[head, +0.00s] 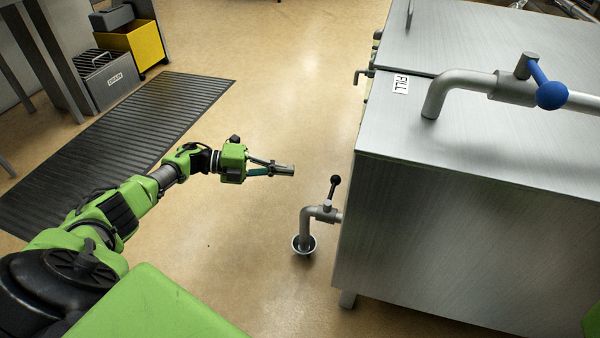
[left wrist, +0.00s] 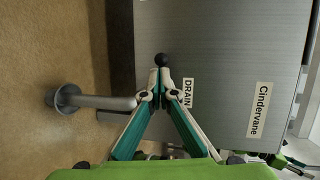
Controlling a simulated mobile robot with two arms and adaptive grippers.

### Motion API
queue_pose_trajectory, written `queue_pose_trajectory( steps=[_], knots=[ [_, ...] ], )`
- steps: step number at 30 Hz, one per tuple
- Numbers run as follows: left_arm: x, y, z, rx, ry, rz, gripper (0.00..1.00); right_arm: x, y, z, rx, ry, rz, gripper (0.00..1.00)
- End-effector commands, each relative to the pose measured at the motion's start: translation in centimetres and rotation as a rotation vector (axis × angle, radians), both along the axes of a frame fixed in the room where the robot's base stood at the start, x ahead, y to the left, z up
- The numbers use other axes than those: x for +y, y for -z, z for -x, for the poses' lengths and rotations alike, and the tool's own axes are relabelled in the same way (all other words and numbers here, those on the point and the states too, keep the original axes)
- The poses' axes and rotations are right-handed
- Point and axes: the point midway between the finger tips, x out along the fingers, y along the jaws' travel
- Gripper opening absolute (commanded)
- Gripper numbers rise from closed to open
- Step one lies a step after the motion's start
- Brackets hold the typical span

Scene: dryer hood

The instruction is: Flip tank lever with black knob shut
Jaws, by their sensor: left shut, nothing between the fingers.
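The tank lever with its black knob (head: 336,180) stands up, slightly tilted, from the valve on the bent drain pipe (head: 306,225) at the left side of the steel tank (head: 430,240). In the left wrist view the black knob (left wrist: 161,60) shows just beyond the fingertips, and the rest of the lever is hidden behind them. A DRAIN label (left wrist: 187,93) is on the tank wall there. My left gripper (head: 291,170) is shut and empty, left of the knob and apart from it in the head view. My right gripper is out of view.
A blue-knobbed valve (head: 551,95) sits on a pipe above the tank top, near a FILL label (head: 401,84). A cup-like drain (head: 304,244) lies under the pipe. A dark ribbed mat (head: 120,140) and yellow bin (head: 143,45) are at left. The floor between is clear.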

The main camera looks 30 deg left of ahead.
Motion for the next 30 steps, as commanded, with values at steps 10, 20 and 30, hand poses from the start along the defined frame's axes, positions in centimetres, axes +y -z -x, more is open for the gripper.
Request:
queue_pose_trajectory(
  steps=[10,20,30],
  knots=[
    [3.2,-0.6,0.7,0.0,-0.001,0.0,0.0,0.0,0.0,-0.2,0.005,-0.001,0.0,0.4],
    [3.3,-0.7,0.8,-0.001,0.0,-0.001,0.0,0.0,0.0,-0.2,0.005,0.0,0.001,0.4],
    [3.3,-1.4,0.8,-0.001,0.0,-0.001,0.0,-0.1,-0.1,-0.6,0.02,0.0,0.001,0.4]
  ],
)
